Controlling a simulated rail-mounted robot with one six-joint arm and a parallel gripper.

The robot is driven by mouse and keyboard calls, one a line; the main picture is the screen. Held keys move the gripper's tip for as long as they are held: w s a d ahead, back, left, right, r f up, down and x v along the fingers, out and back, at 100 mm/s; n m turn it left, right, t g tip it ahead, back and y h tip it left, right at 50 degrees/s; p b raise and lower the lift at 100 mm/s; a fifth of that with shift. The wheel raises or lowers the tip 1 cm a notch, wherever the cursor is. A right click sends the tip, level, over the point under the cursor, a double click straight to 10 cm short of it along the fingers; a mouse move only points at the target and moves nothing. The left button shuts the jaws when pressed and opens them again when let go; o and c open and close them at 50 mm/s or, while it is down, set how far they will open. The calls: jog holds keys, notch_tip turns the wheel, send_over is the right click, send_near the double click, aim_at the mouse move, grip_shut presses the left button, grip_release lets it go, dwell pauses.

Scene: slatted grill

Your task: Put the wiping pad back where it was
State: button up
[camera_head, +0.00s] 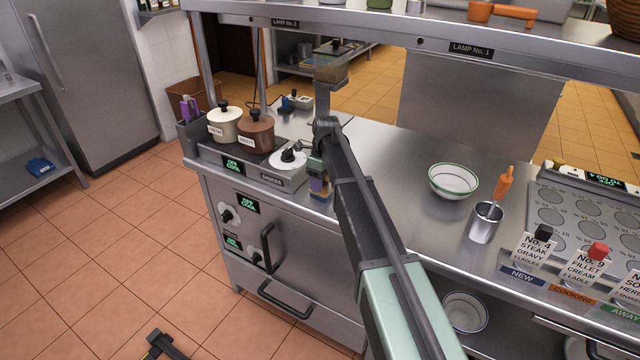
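My arm reaches from the bottom of the picture over the steel counter (390,150). My gripper (319,188) is at its far end, low over the counter's front edge, just right of the white round dial unit. Small blue and tan parts show at the gripper's tip. I cannot tell whether they are the fingers or a pad held between them. My own arm hides part of this area. I cannot make out the wiping pad with certainty anywhere in view.
Two lidded pots, one cream (224,124) and one brown (257,131), stand left of my gripper. A small grey box with blue (296,101) sits behind. A white bowl (453,181) and a steel cup (486,222) stand right. Open counter lies between.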

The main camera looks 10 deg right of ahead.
jog(key=shift+o, duration=1.2)
notch_tip(320, 180, up, 12)
jog(key=w+d+p, duration=0.1)
jog(key=p, duration=1.1)
jog(key=shift+w+d, duration=0.3)
jog(key=shift+w, duration=0.05)
jog(key=s+a+n+t+h, duration=0.1)
jog(key=s+n, duration=2.5)
jog(key=s, duration=0.7)
jog(key=shift+s+f+t, duration=0.15)
jog(key=shift+t, duration=0.15)
